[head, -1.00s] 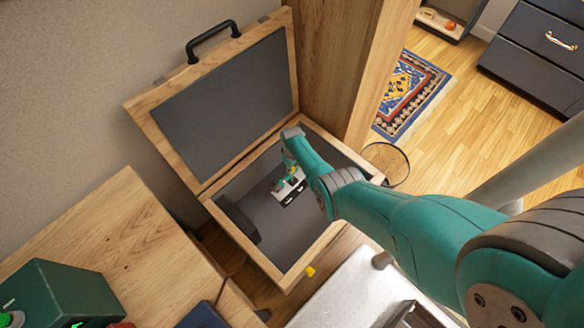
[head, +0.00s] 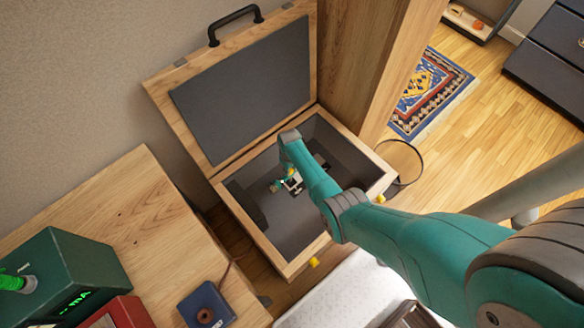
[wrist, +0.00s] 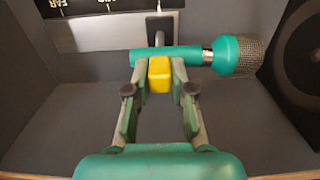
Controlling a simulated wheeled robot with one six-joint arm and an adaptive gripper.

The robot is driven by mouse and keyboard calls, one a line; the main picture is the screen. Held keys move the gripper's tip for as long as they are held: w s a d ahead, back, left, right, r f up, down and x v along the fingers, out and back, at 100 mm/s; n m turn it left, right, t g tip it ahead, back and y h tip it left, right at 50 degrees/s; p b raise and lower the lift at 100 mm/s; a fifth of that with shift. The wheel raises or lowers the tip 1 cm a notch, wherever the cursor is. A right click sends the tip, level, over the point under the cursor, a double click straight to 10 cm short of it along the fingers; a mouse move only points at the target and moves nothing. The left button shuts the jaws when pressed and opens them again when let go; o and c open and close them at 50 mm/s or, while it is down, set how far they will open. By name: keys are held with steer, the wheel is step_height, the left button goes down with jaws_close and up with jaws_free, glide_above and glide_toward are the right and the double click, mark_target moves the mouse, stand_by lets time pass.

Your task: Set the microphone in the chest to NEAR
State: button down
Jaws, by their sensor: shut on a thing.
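The open wooden chest (head: 285,262) stands below me with a dark grey lining. The teal microphone (wrist: 236,54) lies crosswise inside it in the wrist view, its mesh head to the right. A yellow block (wrist: 159,74) sits at the microphone's body, in front of a grey post. My gripper (wrist: 160,82) is shut on the yellow block. A black label strip (wrist: 115,6) runs along the top behind the microphone. FAR reads at its left; the other labels are cut off. In the head view my gripper (head: 290,178) is down inside the chest, partly hidden by my arm.
The chest's raised lid (head: 240,95) leans by the wall. A round black speaker-like disc (wrist: 297,75) is at the right inside. A wooden table (head: 115,210) with a green box (head: 65,270) stands left. A wooden panel (head: 355,60) rises behind the chest.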

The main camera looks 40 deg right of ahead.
steer(key=c, duration=1)
jaws_free()
steer(key=shift+a, duration=0.35)
steer(key=shift+r, duration=0.1)
steer(key=shift+d+r, duration=0.1)
steer(key=shift+r, duration=0.45)
step_height(320, 180, up, 11)
steer(key=shift+f, duration=0.15)
